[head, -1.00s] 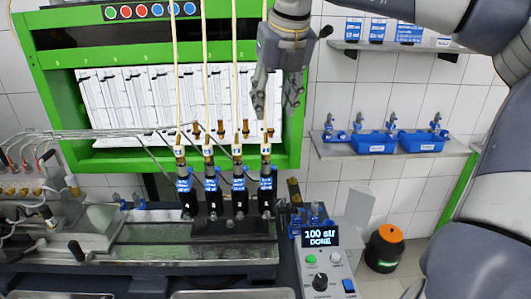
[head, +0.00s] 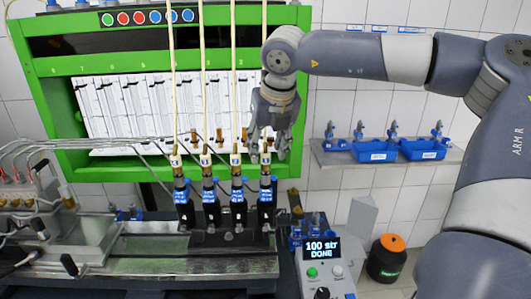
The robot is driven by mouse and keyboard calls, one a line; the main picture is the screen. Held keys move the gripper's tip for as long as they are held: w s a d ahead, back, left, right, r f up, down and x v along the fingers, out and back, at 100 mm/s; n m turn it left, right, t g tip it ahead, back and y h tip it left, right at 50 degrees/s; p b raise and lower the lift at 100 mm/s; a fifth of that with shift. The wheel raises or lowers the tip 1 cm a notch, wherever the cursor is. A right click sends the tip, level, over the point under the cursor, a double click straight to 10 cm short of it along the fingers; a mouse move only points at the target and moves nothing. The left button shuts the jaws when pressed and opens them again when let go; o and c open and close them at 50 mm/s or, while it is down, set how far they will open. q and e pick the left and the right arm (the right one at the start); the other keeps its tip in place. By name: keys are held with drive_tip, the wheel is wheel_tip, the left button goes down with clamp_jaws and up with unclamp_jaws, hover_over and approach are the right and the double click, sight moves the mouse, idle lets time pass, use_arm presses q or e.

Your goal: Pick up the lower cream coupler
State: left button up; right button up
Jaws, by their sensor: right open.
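Several small cream couplers with dark markings sit in a row on top of the brass-and-black injectors, under thin cream lines. I cannot tell which is the lower one. My right gripper (head: 268,153) points down, open, with its fingertips just above the rightmost coupler. It hides part of the cream line there. I cannot tell whether it touches anything. My left gripper is not in view.
Neighbouring injectors (head: 237,190) and cream lines (head: 236,80) stand close on the left. The green bench frame (head: 305,90) is behind. A control box (head: 322,265) reading "100 str DONE" stands at lower right. Blue bins (head: 375,150) sit on a right shelf.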

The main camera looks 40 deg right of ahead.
drive_tip(key=shift+p+x, duration=0.35)
drive_tip(key=shift+x, duration=1.05)
clamp_jaws()
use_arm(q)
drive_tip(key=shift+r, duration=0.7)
use_arm(e)
drive_tip(key=shift+r, duration=0.1)
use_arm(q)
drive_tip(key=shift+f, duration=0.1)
use_arm(e)
drive_tip(key=shift+r, duration=0.1)
drive_tip(key=shift+w+r+b, duration=0.1)
drive_tip(key=shift+r+b, duration=0.45)
drive_tip(key=shift+b, duration=0.05)
drive_tip(key=shift+a+r+b, duration=0.15)
drive_tip(key=shift+r+b, duration=0.55)
drive_tip(key=shift+r, duration=0.3)
use_arm(q)
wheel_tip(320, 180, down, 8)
drive_tip(key=b, duration=0.6)
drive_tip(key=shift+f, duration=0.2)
use_arm(e)
drive_tip(key=s+a+r, duration=0.1)
drive_tip(key=s+a, duration=0.8)
drive_tip(key=a, duration=0.4)
drive_tip(key=shift+s+r, duration=0.2)
drive_tip(key=shift+r, duration=0.1)
drive_tip(key=shift+d, duration=0.1)
